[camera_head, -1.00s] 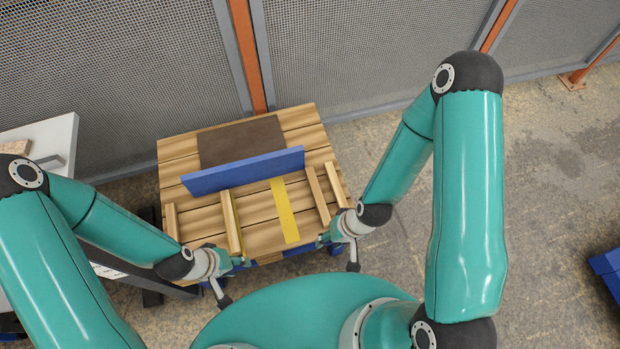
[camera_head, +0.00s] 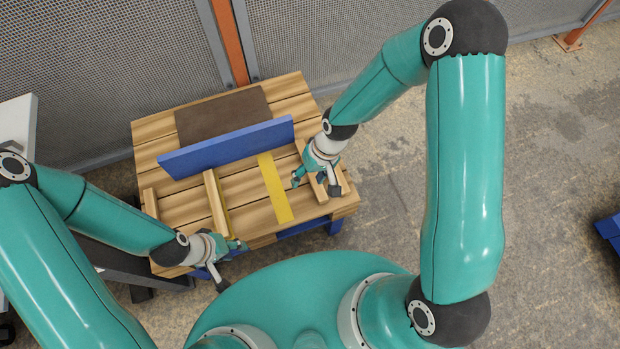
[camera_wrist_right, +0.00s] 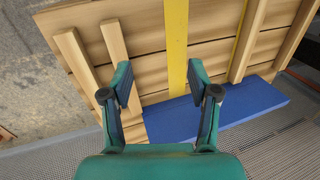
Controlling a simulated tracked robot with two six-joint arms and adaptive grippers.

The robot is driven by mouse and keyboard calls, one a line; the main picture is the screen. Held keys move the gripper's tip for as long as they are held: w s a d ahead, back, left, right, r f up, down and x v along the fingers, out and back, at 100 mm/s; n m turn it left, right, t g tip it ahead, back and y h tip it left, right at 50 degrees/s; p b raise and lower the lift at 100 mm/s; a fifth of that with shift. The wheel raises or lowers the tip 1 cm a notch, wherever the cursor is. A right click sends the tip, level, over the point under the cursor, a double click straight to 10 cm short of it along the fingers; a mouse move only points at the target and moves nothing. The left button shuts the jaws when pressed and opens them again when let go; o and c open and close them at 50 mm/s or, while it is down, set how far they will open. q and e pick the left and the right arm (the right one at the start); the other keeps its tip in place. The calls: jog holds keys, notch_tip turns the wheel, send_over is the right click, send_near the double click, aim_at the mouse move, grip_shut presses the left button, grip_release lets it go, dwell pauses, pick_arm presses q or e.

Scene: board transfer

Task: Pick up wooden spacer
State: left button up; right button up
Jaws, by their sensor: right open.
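Several narrow wooden spacers lie on the slatted pallet (camera_head: 160,125). One spacer (camera_head: 216,204) is left of the yellow strip (camera_head: 275,188), another (camera_head: 150,204) near the pallet's left edge. Two spacers lie side by side at the right end; in the right wrist view they are the outer (camera_wrist_right: 80,70) and inner spacer (camera_wrist_right: 115,42). My right gripper (camera_head: 316,185) is open above this pair. In the wrist view, its fingers (camera_wrist_right: 161,85) are apart, the left fingertip near the inner spacer's end, nothing between them. My left gripper (camera_head: 231,265) is at the pallet's front edge; its jaw state is unclear.
A blue board (camera_head: 228,148) stands on edge across the pallet, behind the spacers. A dark brown mat (camera_head: 222,112) lies behind it. A mesh fence (camera_head: 120,60) runs behind the pallet.

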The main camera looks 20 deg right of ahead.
jog(key=w+d+r+h+b, duration=0.3)
jog(key=w+b, duration=0.5)
jog(key=w, duration=0.1)
notch_tip(320, 180, down, 11)
jog(key=shift+s+r+b, duration=0.1)
jog(key=shift+s+b, duration=0.05)
jog(key=shift+b, duration=0.9)
jog(key=f, duration=0.3)
jog(key=f+b, duration=0.1)
jog(key=shift+s+d+f, duration=0.2)
jog(key=shift+s+f, duration=0.05)
jog(key=shift+f, duration=0.45)
grip_shut()
pick_arm(q)
notch_tip(320, 180, down, 14)
pick_arm(e)
jog(key=shift+r, duration=0.2)
